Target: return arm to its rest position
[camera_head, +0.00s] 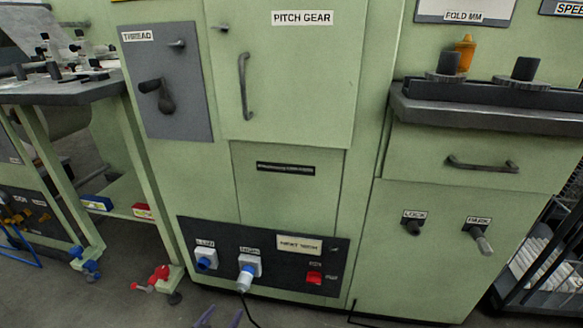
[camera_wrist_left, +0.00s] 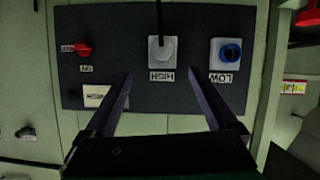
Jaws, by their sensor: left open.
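My left gripper (camera_head: 220,318) shows only as two purple fingertips at the bottom edge of the head view. In the left wrist view the gripper (camera_wrist_left: 161,78) is open, with nothing between its fingers. It faces the dark socket panel (camera_head: 185,236), which appears upside down there. A white plug (camera_head: 244,280) with a black cable sits at the HIGH socket (camera_head: 250,262), and the gripper is apart from it. The LOW socket (camera_head: 206,258) has a blue face and no plug. The rest of my left arm is hidden, and my right gripper is not in view.
A red switch (camera_head: 314,278) is on the panel's right. The green cabinet has a PITCH GEAR door (camera_head: 300,90) and LOCK and PARK knobs (camera_head: 483,243). A workbench (camera_head: 60,92) stands left, a dark ledge (camera_head: 490,115) juts out right, and a rack (camera_head: 540,265) stands lower right.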

